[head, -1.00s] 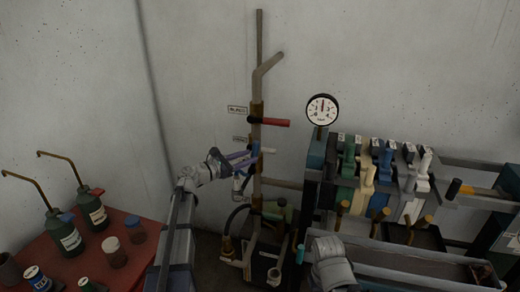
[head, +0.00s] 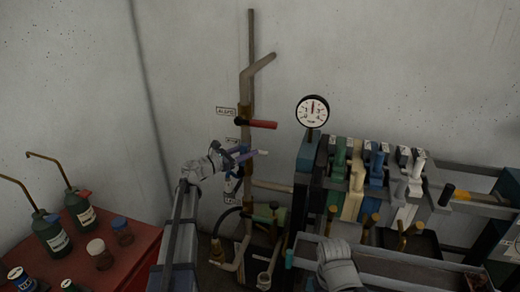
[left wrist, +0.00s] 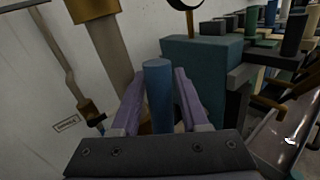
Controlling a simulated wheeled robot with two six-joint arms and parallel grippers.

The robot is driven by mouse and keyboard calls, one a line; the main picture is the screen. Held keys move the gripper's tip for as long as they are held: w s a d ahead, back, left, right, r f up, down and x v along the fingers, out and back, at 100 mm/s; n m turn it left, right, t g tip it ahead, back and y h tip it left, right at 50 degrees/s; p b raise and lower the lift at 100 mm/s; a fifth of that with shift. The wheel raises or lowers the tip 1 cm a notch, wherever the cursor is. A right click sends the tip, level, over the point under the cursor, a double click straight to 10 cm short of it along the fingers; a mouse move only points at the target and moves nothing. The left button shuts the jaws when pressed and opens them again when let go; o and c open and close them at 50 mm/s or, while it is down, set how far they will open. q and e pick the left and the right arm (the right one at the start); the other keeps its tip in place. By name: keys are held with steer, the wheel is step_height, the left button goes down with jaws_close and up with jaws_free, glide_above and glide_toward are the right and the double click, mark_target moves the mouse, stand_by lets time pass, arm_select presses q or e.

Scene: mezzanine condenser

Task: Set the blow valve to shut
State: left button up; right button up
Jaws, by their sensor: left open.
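A pipe stack (head: 247,85) stands against the wall with side valves. Its upper valve has a red lever (head: 263,124) pointing right. The tags beside the valves are too small to read, so I cannot tell by name which is the blow valve. My left gripper (head: 247,154), with purple fingers, is at the middle valve, below the red lever. In the left wrist view a blue round handle (left wrist: 158,95) stands between the open fingers, with narrow gaps at its sides. In the head view the fingers largely hide that valve. My right gripper is not visible, only part of its arm.
A round gauge (head: 312,111) and a rack of coloured levers (head: 358,175) stand to the right. A green-handled valve (head: 265,213) and hoses sit low on the stack. A red table (head: 125,245) with bottles and jars is at left.

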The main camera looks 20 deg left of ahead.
arm_select(q)
steer(key=shift+w+d, duration=0.4)
steer(key=shift+w, duration=0.15)
steer(key=shift+c, duration=0.2)
jaws_close()
stand_by(0.9)
